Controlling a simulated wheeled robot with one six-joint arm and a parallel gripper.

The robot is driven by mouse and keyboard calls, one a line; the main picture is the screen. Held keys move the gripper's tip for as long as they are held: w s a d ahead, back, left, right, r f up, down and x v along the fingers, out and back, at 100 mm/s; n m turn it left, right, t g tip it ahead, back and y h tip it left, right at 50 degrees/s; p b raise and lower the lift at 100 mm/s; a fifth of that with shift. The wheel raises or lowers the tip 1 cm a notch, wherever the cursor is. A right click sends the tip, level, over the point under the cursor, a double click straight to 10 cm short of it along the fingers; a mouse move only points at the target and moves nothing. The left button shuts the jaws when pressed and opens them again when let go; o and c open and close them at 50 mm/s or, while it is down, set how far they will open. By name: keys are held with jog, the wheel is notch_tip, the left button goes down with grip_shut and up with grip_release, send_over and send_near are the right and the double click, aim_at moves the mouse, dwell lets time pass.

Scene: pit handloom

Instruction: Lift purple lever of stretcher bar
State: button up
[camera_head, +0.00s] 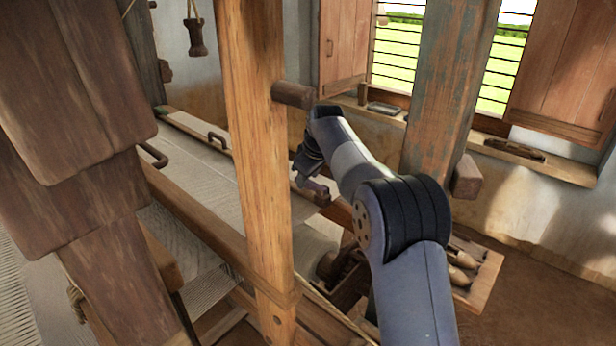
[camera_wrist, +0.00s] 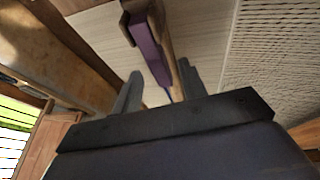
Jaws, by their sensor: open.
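The purple lever (camera_wrist: 150,50) lies along the wooden stretcher bar (camera_wrist: 166,45) over the pale cloth in the wrist view. My gripper (camera_wrist: 160,88) is open, with one finger on each side of the lever and bar in the wrist view. No grip on the lever shows, and I cannot tell whether a finger touches it.
A wooden loom post (camera_head: 257,150) stands close left of my arm and hides part of the bar. A thick worn post (camera_head: 445,90) stands right of it. A wooden peg (camera_head: 293,95) juts out near my wrist. A tray of shuttles (camera_head: 470,268) sits lower right.

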jog(key=shift+w+a+f, duration=0.1)
jog(key=shift+w+f, duration=0.15)
jog(key=shift+f, duration=0.3)
grip_shut()
